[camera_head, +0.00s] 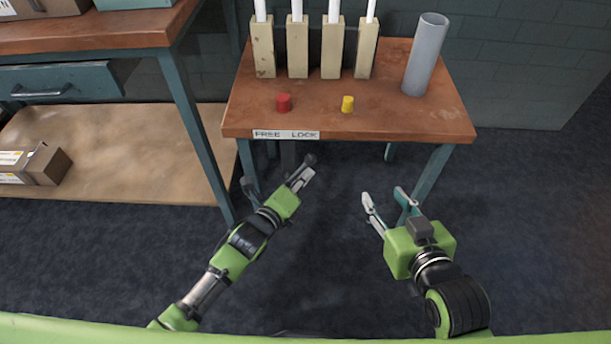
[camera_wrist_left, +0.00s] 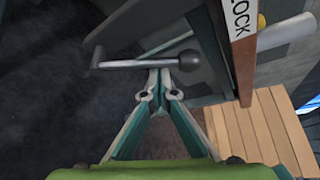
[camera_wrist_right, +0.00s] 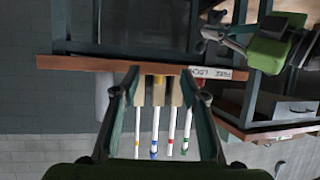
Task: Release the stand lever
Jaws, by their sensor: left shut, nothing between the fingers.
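The stand (camera_head: 400,118) has a brown wooden top and teal legs. Its front edge carries a white label (camera_head: 286,134) reading FREE on the left and LOCK on the right. The dark lever, with a round knob (camera_head: 310,160), sits below the edge under LOCK. In the left wrist view the lever's bar (camera_wrist_left: 140,64) crosses in front of my left fingertips. My left gripper (camera_head: 302,178) is shut and empty, close to the knob; whether it touches is unclear. My right gripper (camera_head: 385,196) is open and empty, right of the lever; its spread fingers show in the right wrist view (camera_wrist_right: 168,84).
On the stand are several upright holders (camera_head: 297,50) with white tubes, a grey cylinder (camera_head: 425,55), a red cap (camera_head: 283,102) and a yellow cap (camera_head: 347,104). A workbench (camera_head: 100,32) with a lower shelf (camera_head: 120,150) stands left. The floor right is clear.

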